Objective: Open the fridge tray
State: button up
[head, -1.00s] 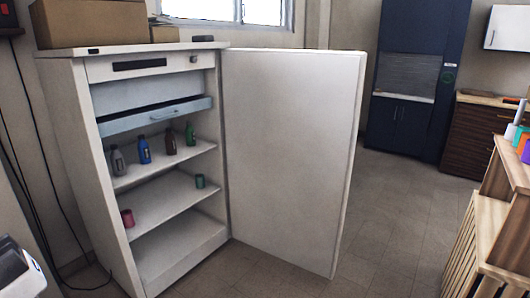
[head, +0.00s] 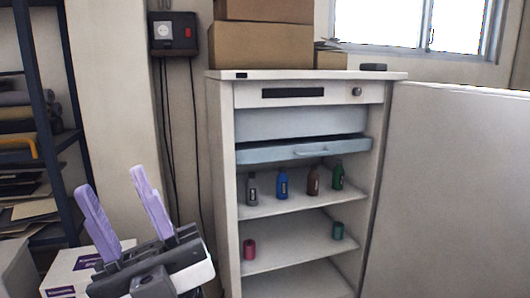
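The white fridge (head: 224,180) stands right of centre with its door (head: 455,190) swung wide open to the right. The fridge tray (head: 270,154) is a pale blue drawer with a handle (head: 312,152) on its front, above the bottle shelf. A dark gap shows along its top at the right. My gripper (head: 122,215) is at the lower left, with two purple fingers spread apart and nothing between them. It is left of the fridge and apart from the tray.
Several bottles (head: 283,184) stand on the upper shelf. A pink can (head: 249,249) and a green can (head: 338,230) stand below. Cardboard boxes (head: 260,46) sit on top. A white box (head: 75,272) and a dark shelf rack (head: 40,110) are at left.

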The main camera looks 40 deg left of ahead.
aim_at(267, 151)
jog(key=u, duration=0.75)
jog(key=i+j, duration=0.15)
jog(key=i, duration=0.2)
jog(key=i+j+z, duration=0.15)
jog(key=i, duration=0.25)
jog(key=i+j, duration=0.15)
jog(key=i, duration=0.2)
